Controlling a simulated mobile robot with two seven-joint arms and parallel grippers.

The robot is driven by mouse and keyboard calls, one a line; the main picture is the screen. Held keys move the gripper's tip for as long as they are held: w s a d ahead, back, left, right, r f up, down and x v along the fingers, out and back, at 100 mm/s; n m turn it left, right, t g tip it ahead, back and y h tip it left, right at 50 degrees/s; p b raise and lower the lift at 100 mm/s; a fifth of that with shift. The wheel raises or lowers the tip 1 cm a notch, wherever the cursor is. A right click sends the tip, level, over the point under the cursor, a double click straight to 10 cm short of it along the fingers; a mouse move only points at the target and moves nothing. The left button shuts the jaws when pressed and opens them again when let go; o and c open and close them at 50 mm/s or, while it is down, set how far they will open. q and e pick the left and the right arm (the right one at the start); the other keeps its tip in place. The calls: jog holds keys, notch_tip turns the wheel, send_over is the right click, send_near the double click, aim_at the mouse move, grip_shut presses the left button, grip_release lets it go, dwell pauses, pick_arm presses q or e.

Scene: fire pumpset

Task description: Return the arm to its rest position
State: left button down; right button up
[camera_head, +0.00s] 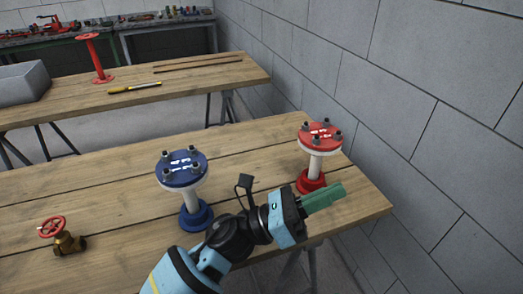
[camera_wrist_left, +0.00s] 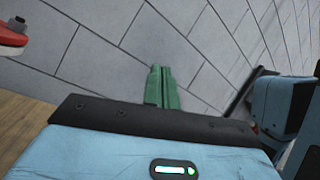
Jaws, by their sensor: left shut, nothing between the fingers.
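My left gripper (camera_head: 325,196) reaches in from the bottom of the head view, above the front right part of the wooden table (camera_head: 110,185). Its green fingers are together and empty, pointing right toward the grey block wall. In the left wrist view the shut green fingers (camera_wrist_left: 161,87) stand in front of the wall. The red-topped flanged pipe stand (camera_head: 319,137) is just behind the gripper, and its red base is close to the fingers. The blue-topped stand (camera_head: 181,170) is left of the gripper, beside my arm. My right gripper is not seen.
A brass valve with a red handwheel (camera_head: 53,228) sits at the table's left. The grey block wall (camera_head: 400,110) runs along the right. A farther table holds a grey bin (camera_head: 22,82), a red stand (camera_head: 92,60) and a yellow-handled tool (camera_head: 135,88).

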pick_arm(q)
jog(key=s+a+f+n+t+y+p, duration=0.1)
jog(key=a+f+n+t+y, duration=0.7)
jog(key=n, duration=0.7)
jog(key=s+a+f+n+t+y+p, duration=0.2)
jog(key=a+f+n+t+y, duration=0.5)
jog(key=n, duration=0.9)
jog(key=s+a+f+n+g+y+p, duration=0.1)
jog(key=s+a+f+n+g+y, duration=0.2)
jog(key=s, duration=0.8)
jog(key=s+a+f+n+g+y+p, duration=0.1)
jog(key=s+a+f+n+g+y, duration=0.2)
jog(key=s+a+f+n+g, duration=0.4)
jog(key=s+a+f+n, duration=0.4)
jog(key=s+a+f, duration=0.1)
jog(key=f, duration=0.4)
jog(key=shift+s+a+f+n, duration=0.2)
jog(key=shift+a+n, duration=0.1)
jog(key=shift+a, duration=0.4)
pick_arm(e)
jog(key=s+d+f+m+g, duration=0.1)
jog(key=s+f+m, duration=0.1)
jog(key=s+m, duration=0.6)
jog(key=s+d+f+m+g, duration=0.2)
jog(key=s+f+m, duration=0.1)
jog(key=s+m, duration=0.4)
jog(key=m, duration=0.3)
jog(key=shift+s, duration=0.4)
